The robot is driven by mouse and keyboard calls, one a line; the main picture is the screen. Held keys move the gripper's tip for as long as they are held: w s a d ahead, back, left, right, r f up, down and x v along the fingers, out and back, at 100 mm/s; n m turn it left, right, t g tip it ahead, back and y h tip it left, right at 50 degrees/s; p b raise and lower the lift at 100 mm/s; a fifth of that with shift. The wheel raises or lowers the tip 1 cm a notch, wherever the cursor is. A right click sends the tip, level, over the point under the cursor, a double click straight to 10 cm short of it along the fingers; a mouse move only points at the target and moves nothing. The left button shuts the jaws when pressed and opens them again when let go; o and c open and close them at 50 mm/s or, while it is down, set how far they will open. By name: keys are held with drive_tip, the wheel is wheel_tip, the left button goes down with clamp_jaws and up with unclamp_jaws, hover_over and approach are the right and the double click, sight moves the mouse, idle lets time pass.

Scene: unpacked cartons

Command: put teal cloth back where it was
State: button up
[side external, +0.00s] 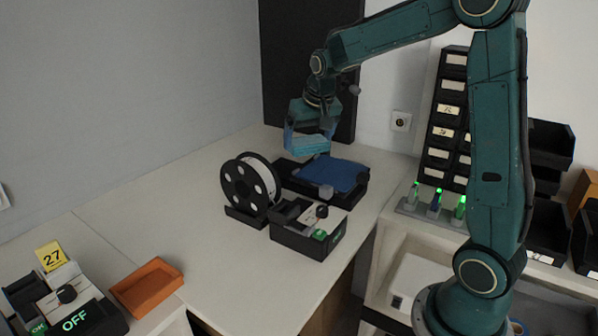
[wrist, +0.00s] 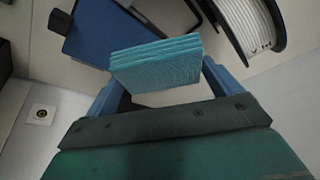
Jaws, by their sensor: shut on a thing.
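The teal cloth (side external: 308,145) is a folded, layered block held between the blue fingers of my gripper (side external: 309,138). My gripper is shut on it and holds it in the air, above and slightly left of a black tray (side external: 358,193). In the wrist view the teal cloth (wrist: 155,65) spans the gap between my gripper's fingers (wrist: 164,84). A blue cloth (side external: 335,172) lies in the black tray, and it also shows beyond the teal cloth in the wrist view (wrist: 103,34).
A spool of white filament (side external: 262,180) stands on a black holder left of the tray. A black device with a green button (side external: 310,230) is in front. An orange tray (side external: 147,287) sits front left. The table behind the spool is clear.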

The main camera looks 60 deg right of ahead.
drive_tip(key=w+a+r+n+y, duration=0.15)
drive_tip(key=a+n, duration=0.25)
drive_tip(key=a, duration=0.4)
drive_tip(key=a+r+n+y, duration=0.1)
drive_tip(key=a+r+n, duration=0.25)
drive_tip(key=a, duration=0.45)
drive_tip(key=s+a+f+n+g+y, duration=0.2)
drive_tip(key=s+a+n, duration=0.6)
drive_tip(key=n, duration=0.9)
drive_tip(key=shift+s+a+f+g+y, duration=0.3)
drive_tip(key=shift+s+g+y, duration=0.35)
drive_tip(key=shift+g+y, duration=0.4)
drive_tip(key=shift+f, duration=0.1)
wheel_tip(320, 180, down, 20)
drive_tip(key=shift+r, duration=0.1)
